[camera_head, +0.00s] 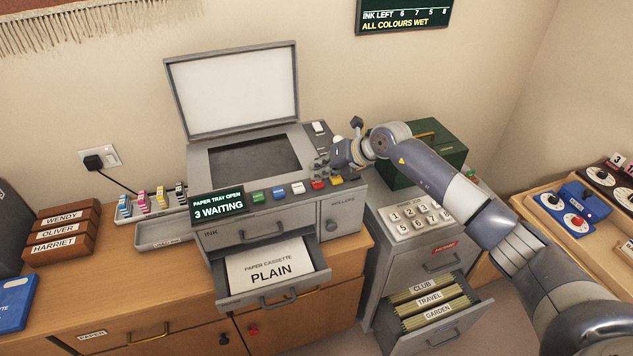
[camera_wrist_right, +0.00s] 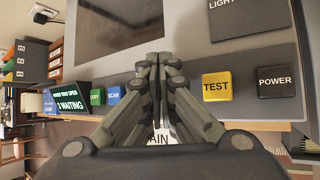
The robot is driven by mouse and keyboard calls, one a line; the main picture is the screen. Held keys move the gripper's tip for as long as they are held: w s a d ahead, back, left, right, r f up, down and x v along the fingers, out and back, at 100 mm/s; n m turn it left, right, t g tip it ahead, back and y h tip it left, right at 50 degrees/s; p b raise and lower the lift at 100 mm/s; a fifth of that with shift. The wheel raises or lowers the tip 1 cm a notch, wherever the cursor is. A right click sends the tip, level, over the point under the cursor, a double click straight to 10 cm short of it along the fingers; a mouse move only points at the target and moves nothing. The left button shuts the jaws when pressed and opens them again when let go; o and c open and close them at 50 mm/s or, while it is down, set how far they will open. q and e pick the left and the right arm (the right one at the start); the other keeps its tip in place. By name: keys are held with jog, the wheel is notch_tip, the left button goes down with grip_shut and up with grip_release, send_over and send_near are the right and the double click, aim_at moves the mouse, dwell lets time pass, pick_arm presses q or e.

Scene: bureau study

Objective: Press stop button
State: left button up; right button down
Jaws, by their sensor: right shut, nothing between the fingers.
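The grey copier (camera_head: 205,165) has a row of coloured buttons along its front edge. The red button (camera_head: 319,184) sits between a white button (camera_head: 298,188) and a yellow button (camera_head: 336,180); its label is too small to read. My right gripper (camera_head: 321,165) is shut and empty, just behind and above the red button; I cannot tell whether it touches the panel. In the wrist view, the shut fingers (camera_wrist_right: 158,60) cover the part of the row between SCAN (camera_wrist_right: 114,95) and the yellow TEST button (camera_wrist_right: 216,86), so no red button shows there. My left gripper is out of view.
The copier lid (camera_head: 233,90) stands open. The paper cassette drawer (camera_head: 272,276) is pulled out, and a display (camera_head: 218,204) reads "PAPER TRAY OPEN, 3 WAITING". A black POWER button (camera_wrist_right: 274,82) is right of TEST. A dark green box (camera_head: 440,150) stands behind my right arm.

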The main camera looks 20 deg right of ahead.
jog(key=shift+f, duration=0.45)
dwell(0.3)
jog(key=shift+r, duration=0.1)
jog(key=shift+r+p, duration=0.4)
jog(key=shift+r, duration=0.4)
notch_tip(320, 180, up, 6)
jog(key=p, duration=0.4)
dwell(0.7)
